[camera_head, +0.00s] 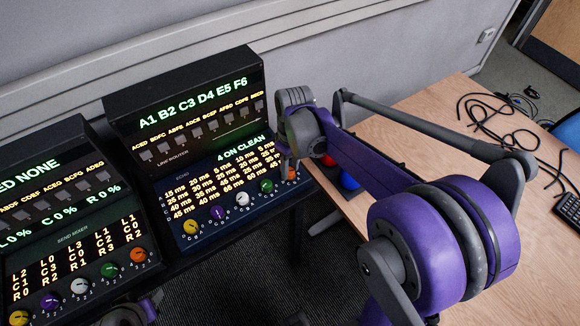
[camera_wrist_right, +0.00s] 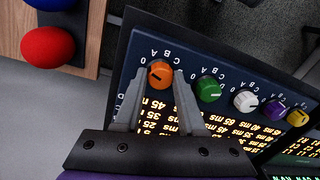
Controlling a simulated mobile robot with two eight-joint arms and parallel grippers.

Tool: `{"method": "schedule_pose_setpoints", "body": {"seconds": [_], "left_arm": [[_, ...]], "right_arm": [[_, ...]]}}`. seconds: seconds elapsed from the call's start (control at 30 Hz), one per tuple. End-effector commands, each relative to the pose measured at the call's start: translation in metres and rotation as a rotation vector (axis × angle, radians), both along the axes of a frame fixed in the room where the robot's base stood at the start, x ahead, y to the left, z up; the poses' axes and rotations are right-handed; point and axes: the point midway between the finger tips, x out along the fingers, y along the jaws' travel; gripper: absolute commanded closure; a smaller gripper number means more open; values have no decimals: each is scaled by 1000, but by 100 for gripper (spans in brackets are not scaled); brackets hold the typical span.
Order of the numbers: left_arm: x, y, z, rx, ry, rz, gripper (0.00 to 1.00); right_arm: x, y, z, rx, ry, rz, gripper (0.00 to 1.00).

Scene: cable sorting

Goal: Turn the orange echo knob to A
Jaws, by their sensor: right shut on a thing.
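The orange echo knob (camera_wrist_right: 160,74) is at the end of the knob row on the dark blue echo panel (camera_head: 190,232). Letters C, B and A run around its edge in the right wrist view. A dark pointer mark shows on its face, but I cannot tell exactly which letter it meets. In the head view the knob (camera_head: 292,174) shows partly behind my right wrist. My right gripper (camera_wrist_right: 161,72) is shut on the orange knob, one grey finger on each side. The echo display reads "4 ON CLEAN".
Green (camera_head: 267,186), white (camera_head: 242,199), purple (camera_head: 218,213) and yellow (camera_head: 191,226) knobs sit along the same row. The send mixer (camera_head: 75,245) stands to the left. A wooden table (camera_head: 425,120) with loose black cables (camera_head: 500,115) lies right. Red and blue round things (camera_wrist_right: 47,47) are near its edge.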

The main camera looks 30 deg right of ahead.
Motion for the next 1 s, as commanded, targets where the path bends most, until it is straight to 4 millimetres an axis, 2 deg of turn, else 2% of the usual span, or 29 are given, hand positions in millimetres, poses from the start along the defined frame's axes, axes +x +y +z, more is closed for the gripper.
{"method": "schedule_pose_setpoints", "body": {"seconds": [0.27, 0.7, 1.0], "left_arm": [[-1, 0, -4, 0, 3, 0, 50], [-3, 0, -11, 0, 6, 0, 50], [-4, 0, -12, 0, 7, 0, 50]], "right_arm": [[-1, 0, 0, 0, 0, -139, 100], [-1, 0, 0, 0, 0, -459, 100], [-1, 0, 0, 0, 0, -581, 100]]}}
